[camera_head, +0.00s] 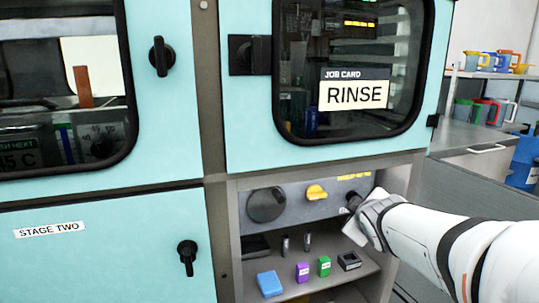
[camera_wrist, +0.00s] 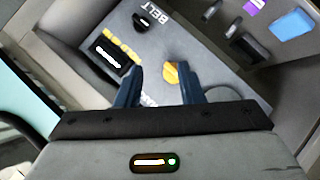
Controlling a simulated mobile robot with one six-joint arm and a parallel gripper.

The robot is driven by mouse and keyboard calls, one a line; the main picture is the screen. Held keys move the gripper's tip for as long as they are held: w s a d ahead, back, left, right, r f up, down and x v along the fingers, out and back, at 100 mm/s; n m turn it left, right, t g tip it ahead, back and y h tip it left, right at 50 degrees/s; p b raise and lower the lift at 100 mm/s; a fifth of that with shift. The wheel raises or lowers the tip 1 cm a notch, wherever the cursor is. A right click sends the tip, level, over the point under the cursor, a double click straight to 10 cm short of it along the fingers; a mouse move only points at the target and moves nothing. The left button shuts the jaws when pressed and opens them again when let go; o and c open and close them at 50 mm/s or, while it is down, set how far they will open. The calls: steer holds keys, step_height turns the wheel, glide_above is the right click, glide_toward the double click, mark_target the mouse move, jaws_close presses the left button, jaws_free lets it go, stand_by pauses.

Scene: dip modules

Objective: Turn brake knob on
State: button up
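A grey control panel (camera_head: 290,212) sits in an open bay under the window door. A yellow knob (camera_head: 317,192) is at its upper middle, and a large round black knob (camera_head: 266,205) is to the left. No legible label shows which knob is the brake. My gripper (camera_head: 351,203) is close to the panel, right of the yellow knob. In the wrist view my gripper (camera_wrist: 161,82) has its fingers apart. The yellow knob (camera_wrist: 170,73) shows between the fingertips, partly hidden by the right finger. I cannot tell whether they touch it.
A small black knob (camera_wrist: 141,20) sits near the word BELT, with a lit display (camera_wrist: 110,50) close by. The bay's shelf below holds a blue block (camera_head: 270,284), a purple block (camera_head: 302,272), a green block (camera_head: 324,266) and a black block (camera_head: 349,261). Side walls bound the bay.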

steer(key=s+a+r+m+g+p, duration=0.2)
steer(key=s+m+g+p, duration=0.1)
steer(key=s+p, duration=0.2)
steer(key=s+a+r+m+g+y+p, duration=0.1)
steer(key=s+r+m+g+p, duration=0.1)
steer(key=s+p, duration=0.3)
steer(key=s+a+r+m+g+p, duration=0.1)
steer(key=s+m+g+p, duration=0.3)
steer(key=s, duration=0.7)
steer(key=shift+s+a+r+y+p, duration=0.3)
steer(key=shift+a+r+p, duration=0.1)
steer(key=shift+a+p, duration=0.55)
